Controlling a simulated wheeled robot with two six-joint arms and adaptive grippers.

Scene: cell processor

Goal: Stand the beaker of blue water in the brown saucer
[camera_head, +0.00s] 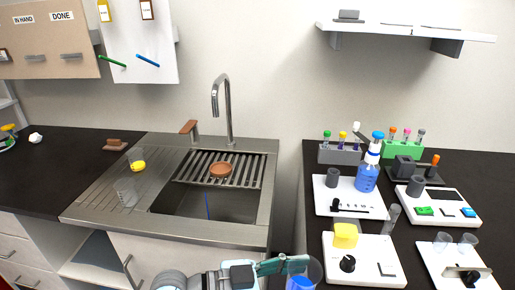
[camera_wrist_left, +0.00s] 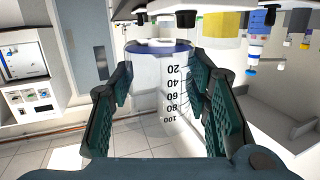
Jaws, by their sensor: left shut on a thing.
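The brown saucer (camera_head: 220,170) sits on the slatted rack over the sink in the head view. My left gripper (camera_head: 286,265) comes in at the bottom edge and is shut on a clear beaker (camera_head: 314,272) with blue water (camera_head: 301,284) low in it. The beaker is in front of and to the right of the saucer, well apart from it, and the picture's edge cuts it off. In the left wrist view the beaker (camera_wrist_left: 172,105), with its printed scale, stands between the two green fingers (camera_wrist_left: 160,100). My right gripper is not in view.
The steel sink (camera_head: 262,215) has a tall tap (camera_head: 229,110) behind the slatted rack (camera_head: 190,168). Clear glassware (camera_head: 126,192) and a yellow item (camera_head: 138,166) are on the drainboard. White devices (camera_head: 365,272) and a blue bottle (camera_head: 367,178) crowd the right counter.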

